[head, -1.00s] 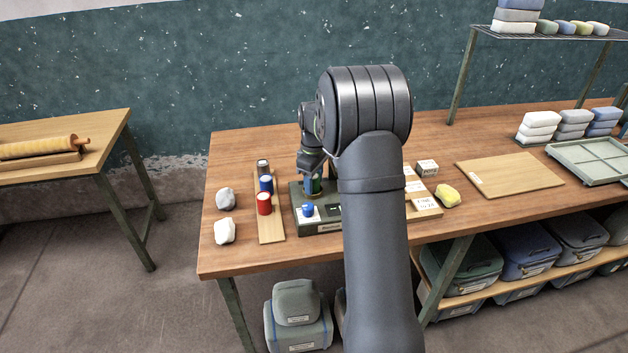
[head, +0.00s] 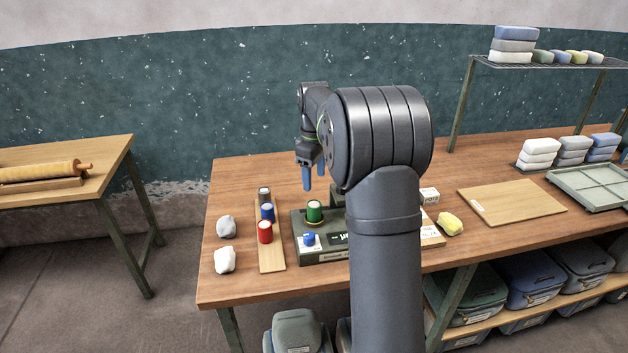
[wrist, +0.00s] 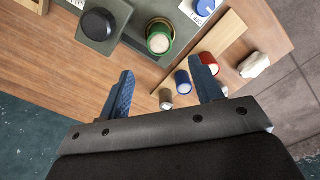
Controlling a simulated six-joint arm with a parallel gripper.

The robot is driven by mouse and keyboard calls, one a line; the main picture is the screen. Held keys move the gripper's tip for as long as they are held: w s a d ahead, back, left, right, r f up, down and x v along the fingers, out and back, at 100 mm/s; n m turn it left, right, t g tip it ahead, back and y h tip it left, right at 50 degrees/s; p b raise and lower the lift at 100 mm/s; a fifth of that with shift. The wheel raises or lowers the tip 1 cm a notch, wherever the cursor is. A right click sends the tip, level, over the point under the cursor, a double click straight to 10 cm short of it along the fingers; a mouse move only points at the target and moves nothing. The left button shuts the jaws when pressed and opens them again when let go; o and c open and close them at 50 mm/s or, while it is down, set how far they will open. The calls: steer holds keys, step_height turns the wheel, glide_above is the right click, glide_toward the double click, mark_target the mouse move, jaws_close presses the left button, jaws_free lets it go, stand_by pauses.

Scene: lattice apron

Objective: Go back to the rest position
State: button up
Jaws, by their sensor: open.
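My gripper (head: 314,176) is open and empty, raised above the back part of the workbench (head: 400,278). Its two blue fingers also show spread apart in the wrist view (wrist: 163,92). A green cylinder (head: 315,211) stands on the dark green box-like base (head: 322,257), below and in front of the fingers, apart from them. It also shows in the wrist view (wrist: 160,38). My arm hides the right part of the base.
A wooden strip (head: 270,259) left of the base holds a red (head: 265,232), a blue (head: 267,212) and a grey-brown cylinder (head: 264,194). Grey (head: 226,226) and white lumps (head: 225,260) lie further left. A yellow lump (head: 450,223) and bare board (head: 512,203) lie right.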

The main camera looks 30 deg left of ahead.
mark_target(314, 204)
steer(key=shift+f, duration=0.1)
step_height(314, 204, down, 13)
steer(key=shift+r, duration=0.35)
stand_by(0.4)
steer(key=shift+f, duration=0.1)
